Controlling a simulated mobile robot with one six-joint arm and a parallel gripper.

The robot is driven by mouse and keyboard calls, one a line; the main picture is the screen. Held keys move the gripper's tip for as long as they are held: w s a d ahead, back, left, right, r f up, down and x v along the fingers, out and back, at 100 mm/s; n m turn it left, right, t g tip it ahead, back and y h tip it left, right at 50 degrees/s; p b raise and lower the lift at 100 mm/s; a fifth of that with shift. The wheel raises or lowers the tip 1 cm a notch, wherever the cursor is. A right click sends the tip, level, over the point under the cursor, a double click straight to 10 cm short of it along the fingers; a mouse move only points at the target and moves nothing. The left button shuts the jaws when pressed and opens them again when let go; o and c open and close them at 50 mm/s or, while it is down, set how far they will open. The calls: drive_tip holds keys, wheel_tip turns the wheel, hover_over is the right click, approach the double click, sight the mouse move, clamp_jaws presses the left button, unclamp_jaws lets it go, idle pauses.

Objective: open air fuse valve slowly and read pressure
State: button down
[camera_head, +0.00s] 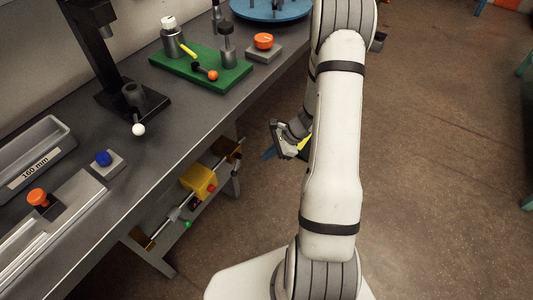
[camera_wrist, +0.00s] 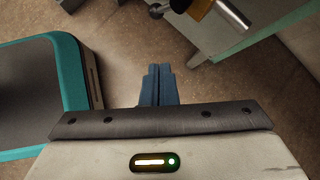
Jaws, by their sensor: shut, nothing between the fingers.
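Under the bench, in the head view, a yellow block (camera_head: 199,181) with a red knob (camera_head: 211,188) sits on a silver line between gold-coloured brackets. A small green knob (camera_head: 187,224) is at its lower end. On the bench top, a green plate (camera_head: 226,81) carries a yellow lever (camera_head: 188,49), an orange ball (camera_head: 213,75) and metal fittings. I cannot tell which is the air fuse valve, and no gauge face is readable. My gripper (camera_head: 267,154) hangs right of the bench, apart from these parts. Its blue fingers (camera_wrist: 158,72) are shut and empty in the wrist view.
The grey bench (camera_head: 175,130) runs along the left, with a black stand (camera_head: 135,100), a blue knob (camera_head: 103,158) and an orange knob (camera_head: 38,196). Brown floor (camera_head: 445,160) is open on the right. In the wrist view, a teal-edged grey surface (camera_wrist: 35,85) lies left.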

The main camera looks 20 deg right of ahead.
sight(236, 166)
drive_tip(key=w+a+f+b, duration=0.1)
drive_tip(key=a+f, duration=0.5)
drive_tip(key=a, duration=0.2)
drive_tip(key=shift+w+b, duration=0.4)
drive_tip(key=shift+a+r, duration=0.1)
drive_tip(key=shift+a, duration=0.05)
